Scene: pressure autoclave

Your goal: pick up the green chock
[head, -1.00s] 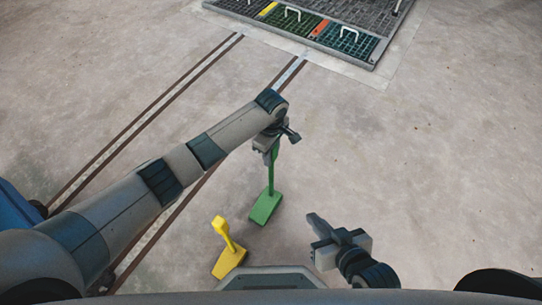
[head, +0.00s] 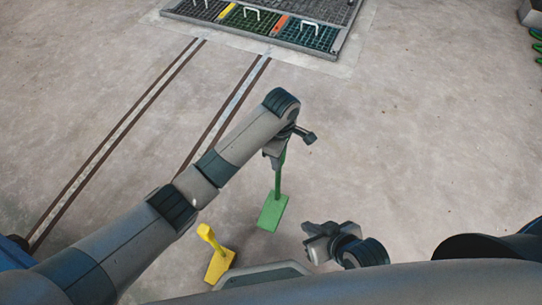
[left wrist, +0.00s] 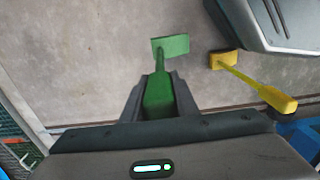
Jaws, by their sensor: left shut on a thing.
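The green chock (head: 272,212) has a flat block at its lower end and a long upright handle. My left gripper (head: 277,158) is shut on the top of that handle. In the left wrist view the green chock (left wrist: 171,46) extends out from between the jaws of my left gripper (left wrist: 158,100). From the head view I cannot tell for sure whether the block touches the floor. My right gripper (head: 318,240) is lower and to the right of the green chock, apart from it. I cannot make out its jaw opening.
A yellow chock (head: 217,262) stands on the floor left of the green one, close to my base; it also shows in the left wrist view (left wrist: 224,60). Rails (head: 222,125) run along the floor at left. A grating with coloured panels (head: 310,36) lies at the back.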

